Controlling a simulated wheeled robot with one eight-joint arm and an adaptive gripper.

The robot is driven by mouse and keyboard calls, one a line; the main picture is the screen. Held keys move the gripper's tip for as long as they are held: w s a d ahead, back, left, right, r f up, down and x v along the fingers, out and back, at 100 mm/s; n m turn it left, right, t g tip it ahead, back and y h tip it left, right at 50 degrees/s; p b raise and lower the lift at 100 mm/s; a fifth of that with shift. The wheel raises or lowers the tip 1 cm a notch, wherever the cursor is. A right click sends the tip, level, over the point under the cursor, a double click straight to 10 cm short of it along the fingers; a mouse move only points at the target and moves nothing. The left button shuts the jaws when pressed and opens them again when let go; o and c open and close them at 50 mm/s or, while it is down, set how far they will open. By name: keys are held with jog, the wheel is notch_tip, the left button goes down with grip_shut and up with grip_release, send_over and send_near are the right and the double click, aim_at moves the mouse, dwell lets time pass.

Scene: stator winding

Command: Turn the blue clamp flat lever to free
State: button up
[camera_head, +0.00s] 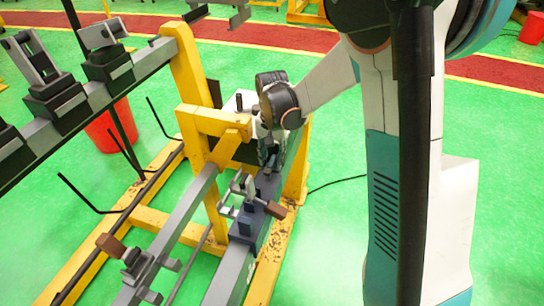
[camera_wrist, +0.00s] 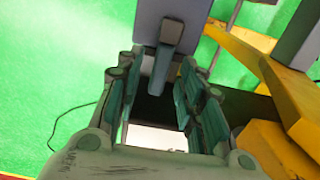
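The blue clamp (camera_head: 246,226) sits on the grey rail of the yellow frame in the head view, with a brown-ended handle on its near side. My gripper (camera_head: 268,158) points down over the rail, just beyond the clamp. In the wrist view a blue-grey flat lever (camera_wrist: 161,68) sticks out from a blue-grey block (camera_wrist: 174,10) into the space between my fingers. My gripper (camera_wrist: 160,82) is open, with one finger on each side of the lever. Gaps show on both sides at the fingertips. In the head view the lever is hidden by the gripper and arm.
The yellow frame (camera_head: 208,125) stands close on the left of my gripper, and a yellow beam (camera_wrist: 285,95) shows close on the right in the wrist view. Another brown-handled clamp (camera_head: 135,262) is at the lower left. A red bucket (camera_head: 108,130) stands behind. Green floor is clear at right.

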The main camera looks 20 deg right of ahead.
grip_shut()
jog(key=shift+d, duration=0.1)
jog(key=m, duration=0.2)
jog(key=s+d+m, duration=0.1)
jog(key=shift+m, duration=0.4)
jog(key=shift+s+a+m, duration=0.1)
jog(key=shift+s+m, duration=0.75)
jog(key=shift+m, duration=1.5)
jog(key=shift+s+d+m, duration=0.1)
jog(key=shift+s+m, duration=0.8)
jog(key=shift+m, duration=1.5)
jog(key=shift+s+a+m, duration=0.1)
jog(key=shift+s+m, duration=0.75)
jog(key=shift+m, duration=1.5)
